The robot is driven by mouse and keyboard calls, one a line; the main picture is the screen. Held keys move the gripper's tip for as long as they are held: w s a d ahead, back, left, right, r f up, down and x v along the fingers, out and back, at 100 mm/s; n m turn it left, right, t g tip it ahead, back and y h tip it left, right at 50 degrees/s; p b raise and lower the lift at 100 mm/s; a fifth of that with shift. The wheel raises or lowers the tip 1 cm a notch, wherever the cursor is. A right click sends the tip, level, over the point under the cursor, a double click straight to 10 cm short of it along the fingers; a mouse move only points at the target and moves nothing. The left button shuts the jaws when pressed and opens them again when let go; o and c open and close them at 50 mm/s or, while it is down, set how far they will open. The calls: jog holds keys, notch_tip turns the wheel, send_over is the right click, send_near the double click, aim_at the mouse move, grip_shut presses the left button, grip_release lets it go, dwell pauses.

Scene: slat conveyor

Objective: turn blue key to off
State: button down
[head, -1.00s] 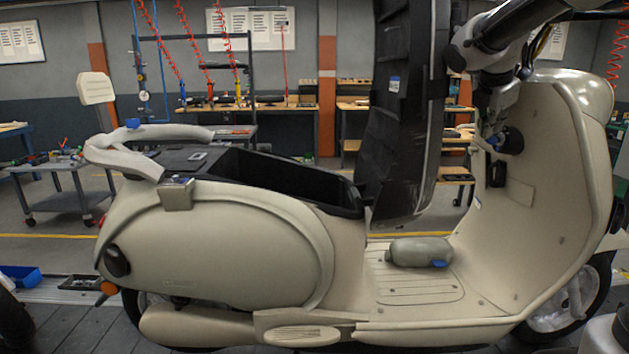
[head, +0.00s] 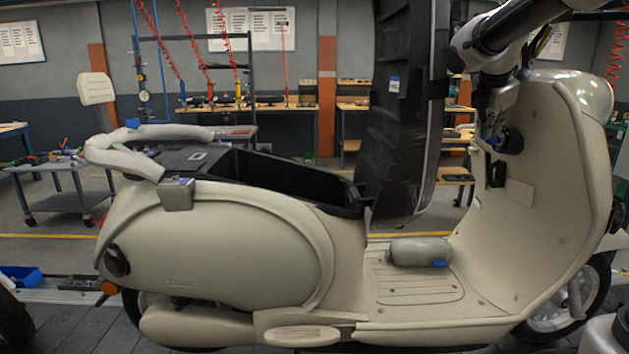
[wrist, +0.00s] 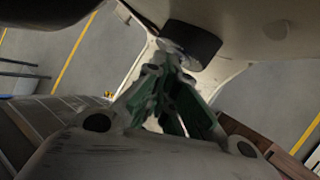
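The blue key (head: 493,141) shows as a small blue spot at the black ignition lock (head: 512,141), on the inner side of the scooter's cream leg shield (head: 545,170). My gripper (head: 487,137) points down beside it, its tips at or very near the key. In the wrist view my gripper's green-padded fingers (wrist: 171,68) converge close together in front of the grey face of the black lock (wrist: 192,43). No blue shows there; the fingers hide the key. Whether they grip it or stand open around it I cannot tell.
The raised black seat (head: 405,110) stands upright just left of my arm. The leg shield curves closely around the lock on the right. A grey-green rounded object (head: 416,252) lies on the footboard (head: 420,290). The open black storage bin (head: 290,178) is farther left.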

jog(key=v, duration=0.8)
jog(key=shift+r, duration=0.4)
jog(key=shift+d, duration=0.15)
dwell(0.4)
